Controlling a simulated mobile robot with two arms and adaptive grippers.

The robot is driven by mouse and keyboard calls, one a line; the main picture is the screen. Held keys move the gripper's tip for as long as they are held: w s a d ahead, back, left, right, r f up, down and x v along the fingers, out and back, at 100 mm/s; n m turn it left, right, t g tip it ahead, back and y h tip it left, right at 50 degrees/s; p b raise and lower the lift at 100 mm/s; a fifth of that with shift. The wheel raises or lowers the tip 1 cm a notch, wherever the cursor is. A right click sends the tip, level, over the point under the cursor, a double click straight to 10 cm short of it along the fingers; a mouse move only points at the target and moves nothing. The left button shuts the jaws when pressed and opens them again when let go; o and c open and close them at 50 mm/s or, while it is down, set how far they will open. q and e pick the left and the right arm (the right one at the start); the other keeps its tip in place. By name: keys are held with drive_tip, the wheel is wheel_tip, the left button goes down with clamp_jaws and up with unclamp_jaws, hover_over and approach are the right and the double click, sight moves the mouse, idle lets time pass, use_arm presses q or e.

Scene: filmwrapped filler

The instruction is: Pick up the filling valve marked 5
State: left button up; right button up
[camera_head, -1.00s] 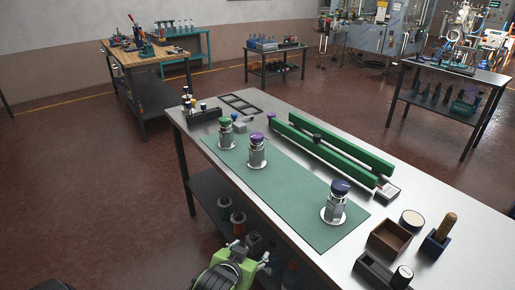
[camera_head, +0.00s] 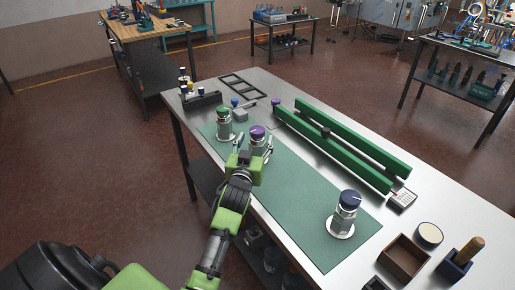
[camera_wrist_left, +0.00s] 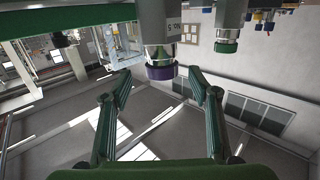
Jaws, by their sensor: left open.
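The filling valve marked "No 5" (camera_wrist_left: 158,28) has a steel body and a purple cap; it hangs upside down in the left wrist view, just beyond and between the fingertips. In the head view it is the middle valve with the purple cap (camera_head: 258,134), upright on the green mat (camera_head: 284,196), its lower part hidden by my gripper. My left gripper (camera_head: 253,151) is open, its fingers apart and pointing at this valve; it also shows in the left wrist view (camera_wrist_left: 158,79). My right gripper is not in view.
A green-capped valve (camera_head: 223,126) stands just left of it and a dark blue-capped valve (camera_head: 344,212) at the mat's right end. Green rails (camera_head: 325,148) lie behind the mat. A brown box (camera_head: 405,258) is at the right. The mat's middle is clear.

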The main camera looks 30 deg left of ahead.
sight(256, 136)
use_arm(q)
drive_tip(key=shift+p+x, duration=0.3)
drive_tip(key=shift+x, duration=0.5)
drive_tip(key=x, duration=0.3)
drive_tip(key=shift+a+f+p, duration=0.15)
drive_tip(key=shift+f+p, duration=0.05)
drive_tip(key=shift+p, duration=0.15)
drive_tip(key=shift+w+a, duration=0.15)
drive_tip(key=shift+w, duration=0.2)
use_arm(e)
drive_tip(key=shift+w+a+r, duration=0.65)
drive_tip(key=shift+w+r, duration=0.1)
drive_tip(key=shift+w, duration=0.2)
use_arm(q)
drive_tip(key=shift+c, duration=1.4)
drive_tip(key=c, duration=1.3)
drive_tip(key=shift+r, duration=0.15)
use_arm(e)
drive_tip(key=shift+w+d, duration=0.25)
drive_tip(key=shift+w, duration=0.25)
